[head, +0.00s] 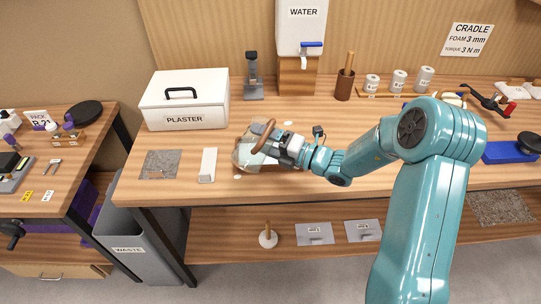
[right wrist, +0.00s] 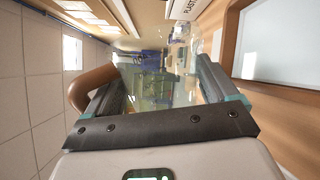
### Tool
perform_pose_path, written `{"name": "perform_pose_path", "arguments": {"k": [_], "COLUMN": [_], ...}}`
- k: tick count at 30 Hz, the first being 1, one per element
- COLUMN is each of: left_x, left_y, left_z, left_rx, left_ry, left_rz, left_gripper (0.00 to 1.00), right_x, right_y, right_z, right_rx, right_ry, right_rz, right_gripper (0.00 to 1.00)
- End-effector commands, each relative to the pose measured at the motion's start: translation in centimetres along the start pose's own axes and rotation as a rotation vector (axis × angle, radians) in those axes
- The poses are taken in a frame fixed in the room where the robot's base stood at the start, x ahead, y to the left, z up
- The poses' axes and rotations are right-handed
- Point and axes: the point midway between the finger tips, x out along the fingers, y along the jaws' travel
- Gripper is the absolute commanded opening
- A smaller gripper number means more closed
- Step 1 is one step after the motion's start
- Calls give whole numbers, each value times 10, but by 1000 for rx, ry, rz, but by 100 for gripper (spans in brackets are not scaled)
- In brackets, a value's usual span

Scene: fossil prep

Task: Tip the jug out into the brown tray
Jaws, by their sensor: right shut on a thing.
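The jug (head: 246,153) is clear glass with a brown looped handle (head: 263,135). It is held over the front of the workbench and looks tilted, its mouth end towards the left. My right gripper (head: 276,147) is shut on the jug. In the right wrist view the brown handle (right wrist: 88,88) shows left of the jaws, and the clear jug body (right wrist: 160,88) fills the space between them. I cannot make out what is in the jug. I cannot clearly make out the brown tray; a brown edge shows low behind the jug. My left gripper is not in view.
A white plaster box (head: 185,100) stands back left of the jug. A white block (head: 208,165) and a grey mat (head: 160,164) lie left. A water tank (head: 302,28) and a brown cup (head: 345,86) stand behind. A waste bin (head: 130,240) is below left.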

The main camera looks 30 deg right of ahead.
Motion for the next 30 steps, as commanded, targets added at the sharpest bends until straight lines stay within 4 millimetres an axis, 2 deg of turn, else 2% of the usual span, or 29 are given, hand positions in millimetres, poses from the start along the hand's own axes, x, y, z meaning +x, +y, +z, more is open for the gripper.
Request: {"name": "perform_pose_path", "arguments": {"k": [10,18,21,30], "left_x": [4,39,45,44], "left_y": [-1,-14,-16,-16], "left_z": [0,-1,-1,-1], "left_rx": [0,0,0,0], "left_ry": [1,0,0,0], "left_rz": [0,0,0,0], "left_gripper": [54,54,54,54], "right_x": [0,0,0,0], "right_y": [-1,-13,-14,-10], "right_z": [-1,-17,-20,-21], "right_rx": [-29,-233,-292,-322], "right_ry": [0,0,0,-1], "right_rz": [1,3,2,1], "right_gripper": [32,32,32,32]}}
